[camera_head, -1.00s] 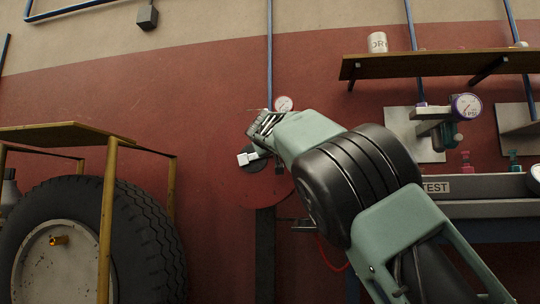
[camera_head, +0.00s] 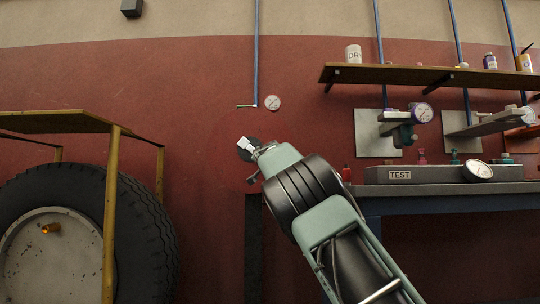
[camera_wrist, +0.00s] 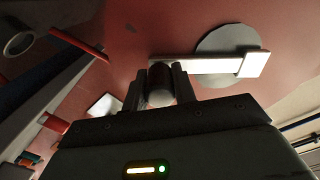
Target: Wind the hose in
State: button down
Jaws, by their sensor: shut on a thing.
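The hose reel is a red disc (camera_head: 225,160) on the red wall, with a dark round hub. A white crank arm (camera_head: 246,143) stands out in front of the hub. My gripper (camera_head: 257,152) is at the reel, seen from behind in the head view, where my own arm hides its fingertips. In the wrist view my gripper (camera_wrist: 159,82) is shut on a dark cylindrical knob (camera_wrist: 160,88) at the end of the white crank arm (camera_wrist: 205,65). The grey hub disc (camera_wrist: 228,42) shows behind that arm. I cannot make out the hose.
A large tyre (camera_head: 145,235) stands at the left in a yellow frame (camera_head: 110,220). A bench (camera_head: 450,188) with a TEST unit (camera_head: 430,174) is at the right, under a wooden shelf (camera_head: 400,75). A gauge (camera_head: 272,103) and blue pipe (camera_head: 256,50) are above the reel.

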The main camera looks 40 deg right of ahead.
aim_at(250, 174)
jog(key=w+a+f+m+p, duration=0.1)
jog(key=a+m+p, duration=0.1)
jog(key=m, duration=0.1)
jog(key=w+a+f+m+p, duration=0.1)
jog(key=w+a+m+p, duration=0.1)
jog(key=m, duration=0.1)
jog(key=w+a+f+m+p, duration=0.1)
jog(key=a+m+p, duration=0.1)
jog(key=m, duration=0.2)
jog(key=shift+w+f, duration=0.15)
jog(key=shift+f, duration=0.1)
dwell(0.4)
jog(key=c, duration=1.1)
grip_release()
